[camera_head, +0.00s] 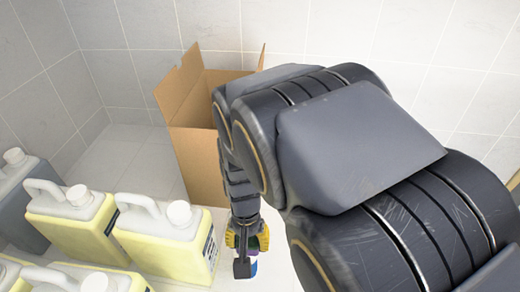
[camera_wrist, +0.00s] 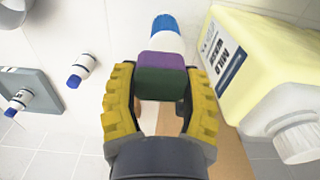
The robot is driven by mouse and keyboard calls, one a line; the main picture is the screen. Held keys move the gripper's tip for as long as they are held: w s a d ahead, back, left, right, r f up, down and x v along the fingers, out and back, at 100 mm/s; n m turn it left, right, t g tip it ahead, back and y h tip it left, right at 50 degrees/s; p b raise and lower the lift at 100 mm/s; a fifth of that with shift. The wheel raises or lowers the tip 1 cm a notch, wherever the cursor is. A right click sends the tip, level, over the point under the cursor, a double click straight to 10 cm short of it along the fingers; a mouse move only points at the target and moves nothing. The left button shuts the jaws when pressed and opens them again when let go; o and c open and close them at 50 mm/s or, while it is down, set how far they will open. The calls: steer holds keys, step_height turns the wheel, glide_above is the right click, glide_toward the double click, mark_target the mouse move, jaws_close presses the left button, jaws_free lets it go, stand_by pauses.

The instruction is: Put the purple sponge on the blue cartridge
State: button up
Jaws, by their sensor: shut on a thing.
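My gripper (camera_wrist: 160,76) is shut on the purple sponge (camera_wrist: 165,60), a block with a purple layer and a dark green layer, held between the yellow fingers. In the head view my gripper (camera_head: 246,240) is low beside the jugs, and the sponge is mostly hidden by the fingers. A white cartridge with a blue end (camera_wrist: 166,24) shows just beyond the sponge in the wrist view, partly covered by it. I cannot tell whether they touch.
Pale yellow jugs (camera_head: 165,236) stand left of my gripper; one (camera_wrist: 255,65) is close on the right in the wrist view. An open cardboard box (camera_head: 197,165) stands behind. A grey jug (camera_head: 20,205) is at far left. Tiled walls enclose the back.

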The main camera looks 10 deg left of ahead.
steer(key=shift+w+a+f, duration=0.3)
steer(key=shift+w+f, duration=0.2)
steer(key=shift+f, duration=0.3)
steer(key=shift+w+a+f, duration=0.3)
steer(key=shift+w+f, duration=0.2)
steer(key=shift+f, duration=1.75)
steer(key=o, duration=0.6)
steer(key=shift+f, duration=0.15)
steer(key=shift+o, duration=0.2)
